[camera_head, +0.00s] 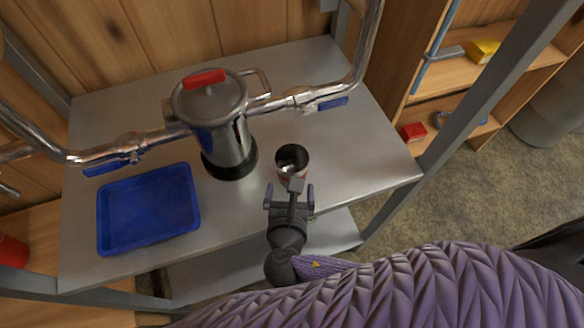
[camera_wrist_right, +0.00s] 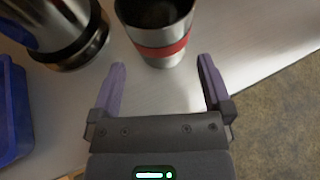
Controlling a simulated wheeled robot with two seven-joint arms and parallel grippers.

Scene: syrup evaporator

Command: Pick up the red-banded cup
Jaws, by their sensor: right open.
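The red-banded cup (camera_head: 293,159) stands upright on the metal table, right of the steel pot. It is a steel cup with a dark inside, and its red band shows clearly in the right wrist view (camera_wrist_right: 162,48). In the head view my gripper hides part of its front. My right gripper (camera_head: 290,190) is open and empty just in front of the cup. In the right wrist view its two purple fingers (camera_wrist_right: 161,75) point toward the cup, which lies between and just beyond their tips. My left gripper is not in view.
A steel pot (camera_head: 226,140) with a red-handled lid stands left of the cup, between chrome pipes with blue valve levers (camera_head: 333,103). A blue tray (camera_head: 148,209) lies at the table's left. The table (camera_head: 365,165) right of the cup is clear.

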